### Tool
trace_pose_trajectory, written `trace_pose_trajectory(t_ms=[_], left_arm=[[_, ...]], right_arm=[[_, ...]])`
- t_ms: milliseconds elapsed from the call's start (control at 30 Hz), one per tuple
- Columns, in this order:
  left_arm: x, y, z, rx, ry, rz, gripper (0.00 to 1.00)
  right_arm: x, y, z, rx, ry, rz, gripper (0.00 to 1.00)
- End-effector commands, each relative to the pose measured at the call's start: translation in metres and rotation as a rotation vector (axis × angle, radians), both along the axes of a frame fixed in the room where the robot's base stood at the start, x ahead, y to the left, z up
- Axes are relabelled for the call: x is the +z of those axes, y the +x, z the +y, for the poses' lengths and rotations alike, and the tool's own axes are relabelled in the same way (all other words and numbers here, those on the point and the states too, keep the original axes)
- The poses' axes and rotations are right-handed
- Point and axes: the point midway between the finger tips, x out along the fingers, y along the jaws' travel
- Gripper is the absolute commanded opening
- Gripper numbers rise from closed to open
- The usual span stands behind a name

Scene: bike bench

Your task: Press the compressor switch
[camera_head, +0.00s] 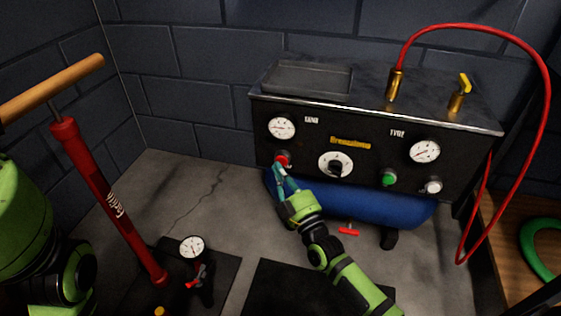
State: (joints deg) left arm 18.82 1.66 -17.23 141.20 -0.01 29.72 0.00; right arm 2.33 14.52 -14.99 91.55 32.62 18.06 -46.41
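The compressor (313,120) stands against the wall, a dark box with a blue tank (395,210) under it. Its front panel has a red round switch (283,159) at the lower left, a green button (388,179) at the lower right and a black knob on a white dial (336,165) in the middle. My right gripper (279,174) is at the red switch, its fingertips just below and overlapping it in the picture. I cannot tell whether they touch it, or whether the fingers are open or shut. My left arm shows at the left edge; its gripper is not in view.
A red floor pump (100,185) with a wooden handle and a gauge (192,247) stands at the left. A red hose (547,90) loops from the compressor's top down its right side. A green ring (535,250) lies at the right.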

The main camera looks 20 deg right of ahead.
Motion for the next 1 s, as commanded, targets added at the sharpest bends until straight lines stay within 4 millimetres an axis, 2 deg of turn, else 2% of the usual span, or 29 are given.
trace_pose_trajectory(t_ms=[1000], left_arm=[[-0.0001,0.0003,0.0002,0.001,0.000,0.001,0.44]], right_arm=[[0.0002,0.0077,-0.0052,0.000,0.000,0.000,0.00]])
